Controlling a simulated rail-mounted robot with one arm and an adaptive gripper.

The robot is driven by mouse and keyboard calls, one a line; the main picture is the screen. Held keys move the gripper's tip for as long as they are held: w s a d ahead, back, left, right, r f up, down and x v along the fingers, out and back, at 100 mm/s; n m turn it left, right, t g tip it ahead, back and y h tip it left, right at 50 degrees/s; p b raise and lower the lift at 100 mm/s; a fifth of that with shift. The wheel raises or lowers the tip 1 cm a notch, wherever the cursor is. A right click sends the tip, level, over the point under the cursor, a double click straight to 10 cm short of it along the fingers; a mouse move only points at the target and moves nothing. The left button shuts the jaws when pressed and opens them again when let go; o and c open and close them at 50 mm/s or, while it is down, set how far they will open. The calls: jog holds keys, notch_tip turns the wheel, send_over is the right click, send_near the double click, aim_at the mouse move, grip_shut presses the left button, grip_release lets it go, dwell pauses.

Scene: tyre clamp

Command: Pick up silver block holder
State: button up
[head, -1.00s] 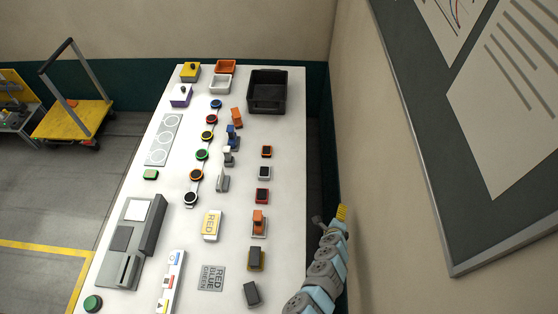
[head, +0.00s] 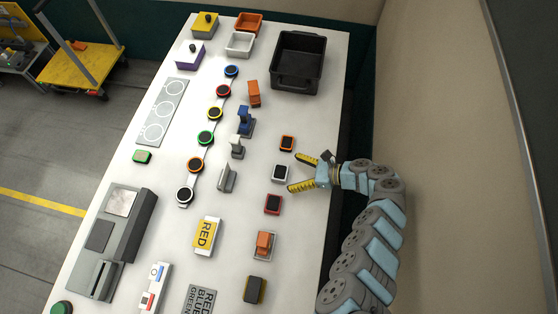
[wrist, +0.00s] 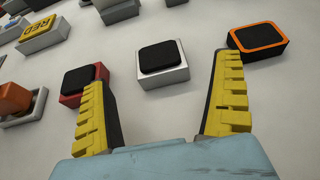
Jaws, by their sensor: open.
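The silver block holder (head: 280,173), a small square silver-white frame with a black top, lies on the white table near its right side. It shows in the middle of the wrist view (wrist: 162,63), ahead of my fingertips. My gripper (head: 298,173) is open and empty, with its yellow fingers spread just right of the holder. In the wrist view one finger is on each side of it, and the holder looks apart from both.
An orange-rimmed block holder (head: 287,143) and a red one (head: 272,204) lie close on either side. In the wrist view, the fingers overlap or come very near both. A black bin (head: 298,62) stands at the far right of the table (head: 325,120). A wall is on the right.

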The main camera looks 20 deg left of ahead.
aim_at(279, 172)
jog(key=shift+a+f+g, duration=0.15)
jog(key=shift+a+g, duration=0.15)
jog(key=shift+a, duration=0.3)
jog(key=shift+x, duration=3.2)
jog(key=c, duration=1.3)
